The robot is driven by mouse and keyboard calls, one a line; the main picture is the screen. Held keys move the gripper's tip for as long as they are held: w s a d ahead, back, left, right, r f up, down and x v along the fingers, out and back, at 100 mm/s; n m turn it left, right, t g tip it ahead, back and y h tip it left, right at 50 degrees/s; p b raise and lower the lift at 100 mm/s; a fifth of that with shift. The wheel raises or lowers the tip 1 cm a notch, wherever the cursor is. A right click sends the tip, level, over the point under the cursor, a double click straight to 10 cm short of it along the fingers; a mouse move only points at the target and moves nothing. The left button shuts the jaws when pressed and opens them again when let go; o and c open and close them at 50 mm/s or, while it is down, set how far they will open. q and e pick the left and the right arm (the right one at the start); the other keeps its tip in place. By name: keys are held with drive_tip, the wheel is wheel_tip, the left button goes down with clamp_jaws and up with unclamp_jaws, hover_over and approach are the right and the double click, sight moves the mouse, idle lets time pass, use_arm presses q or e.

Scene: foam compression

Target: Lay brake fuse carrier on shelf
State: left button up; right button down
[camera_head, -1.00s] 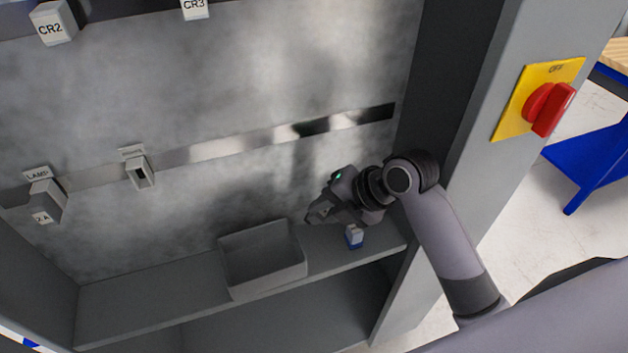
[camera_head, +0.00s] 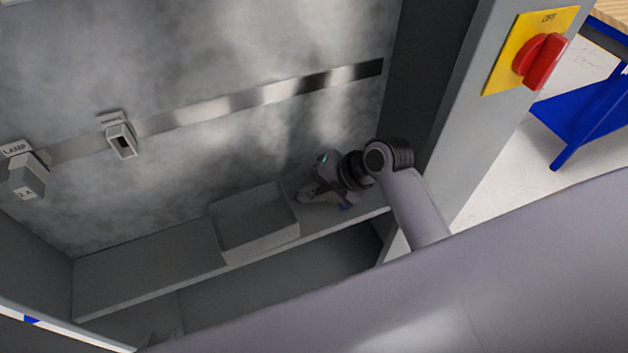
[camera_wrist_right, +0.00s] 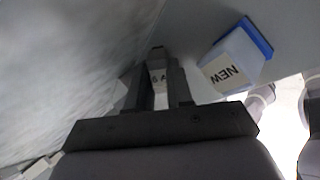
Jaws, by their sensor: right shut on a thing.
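My right gripper (camera_head: 318,194) is low over the right end of the grey shelf (camera_head: 120,289), right of the grey bin. In the right wrist view its fingers (camera_wrist_right: 166,88) are shut on a small pale fuse carrier (camera_wrist_right: 158,72), with part of a label ending in "A" showing. Whether the carrier touches the shelf cannot be told. In the head view the carrier is hidden by the gripper. My left gripper is not in view.
A white box marked NEW (camera_wrist_right: 230,66) with a blue part stands close beside the right gripper. An open grey bin (camera_head: 258,246) sits on the shelf. A lamp carrier (camera_head: 27,181) and a holder with a dark opening (camera_head: 121,140) are on the rail. A red switch (camera_head: 540,61) is at right.

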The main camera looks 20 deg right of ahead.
drive_tip(key=shift+f, duration=0.15)
drive_tip(key=c, duration=0.9)
unclamp_jaws()
drive_tip(key=shift+v, duration=3.6)
drive_tip(key=shift+s, duration=0.1)
